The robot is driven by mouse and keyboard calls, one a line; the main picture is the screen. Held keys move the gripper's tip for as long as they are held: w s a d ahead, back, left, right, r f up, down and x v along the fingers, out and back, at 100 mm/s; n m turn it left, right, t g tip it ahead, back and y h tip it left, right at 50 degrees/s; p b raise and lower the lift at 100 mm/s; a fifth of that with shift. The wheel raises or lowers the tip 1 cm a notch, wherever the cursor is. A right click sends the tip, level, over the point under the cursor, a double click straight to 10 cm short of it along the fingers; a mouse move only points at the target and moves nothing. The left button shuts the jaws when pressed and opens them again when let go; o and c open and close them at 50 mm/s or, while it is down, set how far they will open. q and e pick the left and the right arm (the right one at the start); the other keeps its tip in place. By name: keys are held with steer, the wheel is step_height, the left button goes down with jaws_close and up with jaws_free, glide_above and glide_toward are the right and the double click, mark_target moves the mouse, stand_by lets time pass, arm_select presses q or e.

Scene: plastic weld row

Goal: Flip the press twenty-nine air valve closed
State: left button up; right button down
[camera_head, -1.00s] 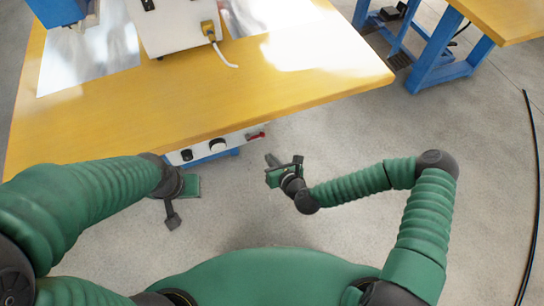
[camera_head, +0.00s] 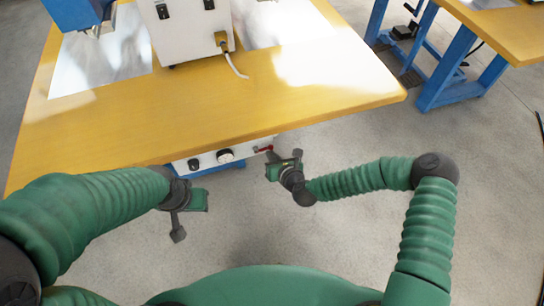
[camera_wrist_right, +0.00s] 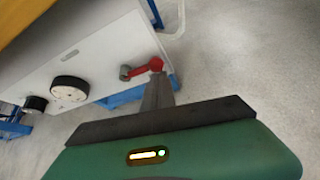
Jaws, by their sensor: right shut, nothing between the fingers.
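The air valve with its red lever (camera_head: 264,149) is at the right end of a white panel (camera_head: 206,162) under the front edge of the yellow table. In the right wrist view, the red lever (camera_wrist_right: 148,68) points to the upper right from a grey-green pivot (camera_wrist_right: 125,72). My right gripper (camera_head: 271,157) is shut and empty, just beside the lever. In the wrist view its fingers (camera_wrist_right: 157,88) overlap the lever's outer end; I cannot tell whether they touch. My left gripper (camera_head: 178,222) hangs below the table edge, left of the panel, its opening unclear.
The panel also carries a round gauge (camera_wrist_right: 69,89) and a dark knob (camera_wrist_right: 36,104). The yellow table (camera_head: 200,105) overhangs it. A white box (camera_head: 188,30) with a cable stands on top. A second table with blue legs (camera_head: 450,75) is at the upper right. Floor to the right is clear.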

steer(key=shift+r+p, duration=0.2)
steer(key=shift+p, duration=0.25)
